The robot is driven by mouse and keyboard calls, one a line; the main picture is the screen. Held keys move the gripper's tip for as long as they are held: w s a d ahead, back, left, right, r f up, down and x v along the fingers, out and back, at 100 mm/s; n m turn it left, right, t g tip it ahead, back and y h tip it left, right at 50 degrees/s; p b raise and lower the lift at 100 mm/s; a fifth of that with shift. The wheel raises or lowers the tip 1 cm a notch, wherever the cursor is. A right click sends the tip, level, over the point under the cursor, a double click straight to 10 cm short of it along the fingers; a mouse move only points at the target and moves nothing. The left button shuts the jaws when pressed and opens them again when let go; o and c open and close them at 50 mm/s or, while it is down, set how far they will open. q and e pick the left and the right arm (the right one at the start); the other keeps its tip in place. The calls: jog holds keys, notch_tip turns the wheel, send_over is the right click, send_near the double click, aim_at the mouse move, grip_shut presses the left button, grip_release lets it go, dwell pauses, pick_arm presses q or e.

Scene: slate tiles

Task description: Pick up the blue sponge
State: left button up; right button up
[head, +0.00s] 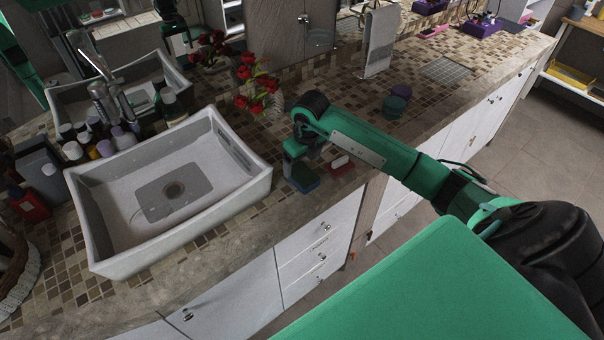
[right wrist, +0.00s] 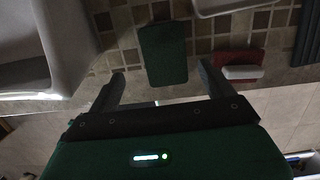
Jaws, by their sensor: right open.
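The blue sponge (head: 304,179) lies on the tiled counter just right of the white sink, near the counter's front edge. In the head view its side looks blue. In the right wrist view the sponge (right wrist: 163,55) shows a dark green face. My right gripper (head: 291,166) reaches down just above and beside the sponge, hiding part of it. In the right wrist view the gripper's fingers (right wrist: 162,77) are spread apart with nothing held between them. The sponge lies ahead of the gap between them. My left gripper is not directly in view.
The white sink (head: 255,185) stands close on the left. A red dish (head: 343,168) with a pale soap bar (head: 339,161) lies right of the sponge. Red flowers (head: 259,88) stand behind. Purple and green round items (head: 396,101) sit farther right. Bottles (head: 74,151) crowd the sink's far-left side.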

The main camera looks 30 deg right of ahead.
aim_at(303, 174)
jog(key=shift+w+f, duration=0.15)
jog(key=shift+f, duration=0.5)
jog(key=shift+d+f+p, duration=0.2)
jog(key=shift+f+p, duration=0.55)
jog(key=shift+p, duration=0.1)
notch_tip(303, 174, down, 2)
jog(key=shift+w+d+f+p, duration=0.15)
jog(key=shift+f+p, duration=0.1)
jog(key=shift+p, duration=0.25)
jog(key=shift+f, duration=0.55)
pick_arm(q)
jog(key=w+r, duration=0.1)
jog(key=r, duration=0.2)
jog(key=shift+w, duration=0.4)
pick_arm(e)
jog(key=c, duration=1.1)
